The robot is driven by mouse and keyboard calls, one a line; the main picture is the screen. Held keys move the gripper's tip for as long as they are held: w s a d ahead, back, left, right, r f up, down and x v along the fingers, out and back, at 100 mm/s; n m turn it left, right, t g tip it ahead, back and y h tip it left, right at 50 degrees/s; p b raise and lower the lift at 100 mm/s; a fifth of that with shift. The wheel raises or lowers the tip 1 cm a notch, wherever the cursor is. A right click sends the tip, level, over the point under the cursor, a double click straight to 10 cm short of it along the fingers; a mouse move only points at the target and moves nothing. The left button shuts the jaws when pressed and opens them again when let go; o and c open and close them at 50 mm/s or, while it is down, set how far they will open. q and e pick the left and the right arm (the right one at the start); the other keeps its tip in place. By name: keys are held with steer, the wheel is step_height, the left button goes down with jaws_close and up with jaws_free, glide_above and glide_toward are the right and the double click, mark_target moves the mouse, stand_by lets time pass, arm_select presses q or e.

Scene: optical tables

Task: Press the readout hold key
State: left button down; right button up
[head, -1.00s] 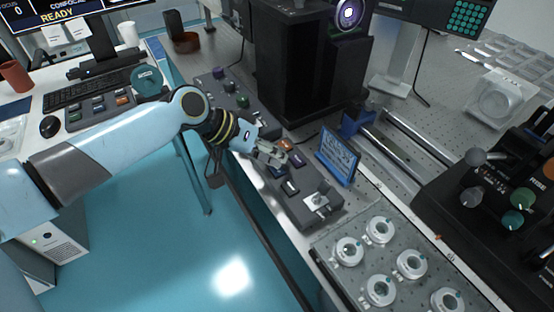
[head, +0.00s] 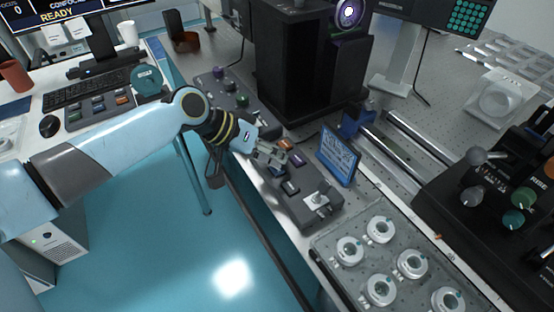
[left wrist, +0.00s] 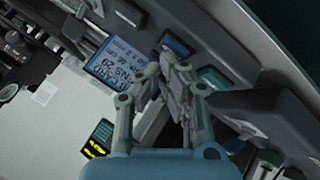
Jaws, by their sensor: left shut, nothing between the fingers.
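The key box (head: 303,197) is a long dark grey panel on the table edge. It carries an orange key (head: 286,144), a purple key (head: 298,159), a dark key (head: 290,188) and a silver toggle (head: 317,201). A blue key (left wrist: 176,45) and a teal key (left wrist: 212,78) show in the left wrist view. I cannot read which is the hold key. My right gripper is out of view.
A second panel with coloured knobs (head: 231,92) lies left of the gripper. A tall black instrument (head: 305,75) stands behind. A tray of round mounts (head: 340,285) is at front right, beside a rail (head: 415,138). Open floor lies left of the table.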

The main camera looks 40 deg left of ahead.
arm_select(q)
steer(key=shift+r+p, duration=0.55)
steer(key=shift+r, duration=0.1)
step_height(320, 180, up, 5)
steer(key=p, duration=0.4)
steer(key=shift+r+p, duration=0.1)
steer(key=shift+p, duration=0.3)
